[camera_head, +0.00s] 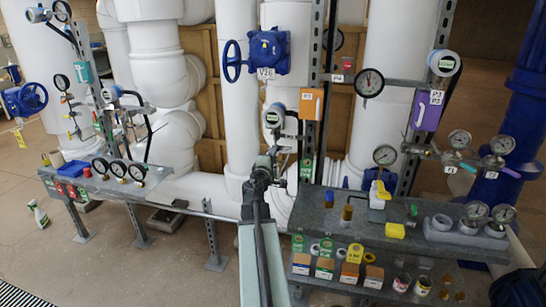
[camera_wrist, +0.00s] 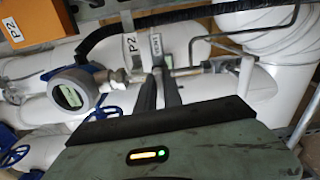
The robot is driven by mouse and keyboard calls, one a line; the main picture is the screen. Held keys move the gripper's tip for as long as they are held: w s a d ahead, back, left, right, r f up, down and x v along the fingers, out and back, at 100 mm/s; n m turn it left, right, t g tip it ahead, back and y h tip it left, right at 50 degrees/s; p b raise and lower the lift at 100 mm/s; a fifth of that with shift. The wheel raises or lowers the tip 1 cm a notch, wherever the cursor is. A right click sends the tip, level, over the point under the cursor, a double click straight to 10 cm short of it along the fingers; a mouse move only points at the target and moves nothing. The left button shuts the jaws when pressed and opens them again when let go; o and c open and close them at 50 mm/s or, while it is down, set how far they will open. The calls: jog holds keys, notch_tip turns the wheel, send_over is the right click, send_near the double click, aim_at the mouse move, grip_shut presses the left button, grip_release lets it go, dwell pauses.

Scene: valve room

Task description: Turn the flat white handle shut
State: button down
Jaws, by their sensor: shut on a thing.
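The fingers hide that end and part of the valve. In the head view my gripper (camera_head: 271,158) is at the instrument line below a round blue-rimmed transmitter (camera_head: 273,117). The handle is too small and too covered to make out there.
An orange box (camera_head: 311,104) hangs close right of my gripper. A grey shelf (camera_head: 330,222) with bottles and small boxes stands at lower right. White pipes (camera_wrist: 250,85) and a black hose (camera_wrist: 150,27) run close around the handle. Open floor lies at lower left.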

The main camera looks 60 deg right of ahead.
jog(key=shift+a+m, duration=0.1)
jog(key=shift+m, duration=0.5)
jog(key=c, duration=1.5)
grip_release()
